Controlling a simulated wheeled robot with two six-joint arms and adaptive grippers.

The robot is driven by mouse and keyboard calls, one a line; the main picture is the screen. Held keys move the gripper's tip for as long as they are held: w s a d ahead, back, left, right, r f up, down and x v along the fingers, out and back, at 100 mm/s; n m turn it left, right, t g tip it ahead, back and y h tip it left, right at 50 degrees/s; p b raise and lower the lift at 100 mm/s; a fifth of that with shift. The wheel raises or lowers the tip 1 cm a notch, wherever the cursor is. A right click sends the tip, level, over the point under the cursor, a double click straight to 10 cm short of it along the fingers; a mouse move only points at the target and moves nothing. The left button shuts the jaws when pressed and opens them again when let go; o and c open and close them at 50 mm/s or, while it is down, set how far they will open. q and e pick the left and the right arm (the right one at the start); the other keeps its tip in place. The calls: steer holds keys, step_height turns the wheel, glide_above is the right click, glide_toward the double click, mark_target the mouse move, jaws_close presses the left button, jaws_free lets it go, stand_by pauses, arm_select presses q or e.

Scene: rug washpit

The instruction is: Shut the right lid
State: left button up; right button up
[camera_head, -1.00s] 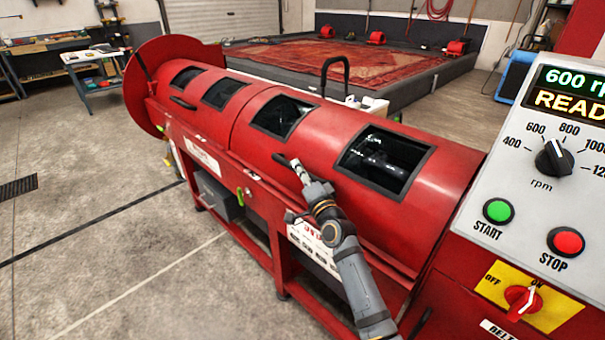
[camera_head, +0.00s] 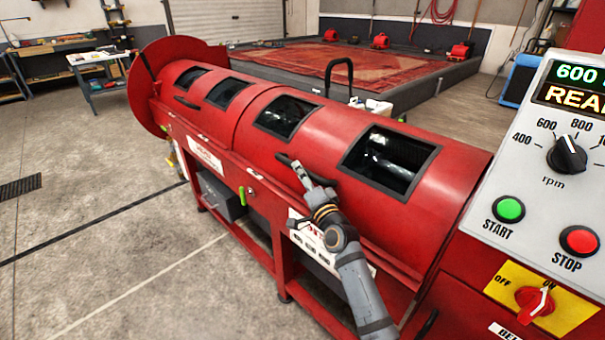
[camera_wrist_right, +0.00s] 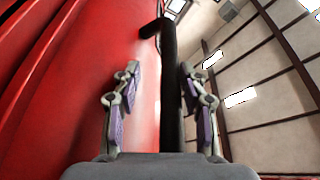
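The right lid (camera_head: 335,147) is a curved red cover with two dark windows, on the right half of a long red drum machine. It lies down over the drum; I cannot tell whether its front edge is fully seated. Its black bar handle (camera_head: 283,158) is at the front. My right gripper (camera_head: 297,167) is at this handle. In the right wrist view the black handle (camera_wrist_right: 169,90) runs between the spread fingers of the gripper (camera_wrist_right: 160,72), with gaps on both sides. The red lid surface fills the left of that view. My left gripper is out of view.
The left lid (camera_head: 205,90), also with two windows, lies over the other half. A control panel (camera_head: 545,190) with green start (camera_head: 508,209) and red stop (camera_head: 579,241) buttons is close at right. The floor at left (camera_head: 90,250) is clear.

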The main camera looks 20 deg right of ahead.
steer(key=shift+r, duration=0.15)
steer(key=shift+s+d, duration=0.1)
steer(key=shift+s, duration=0.3)
steer(key=v, duration=1.1)
steer(key=shift+s+f, duration=0.1)
steer(key=shift+f, duration=0.1)
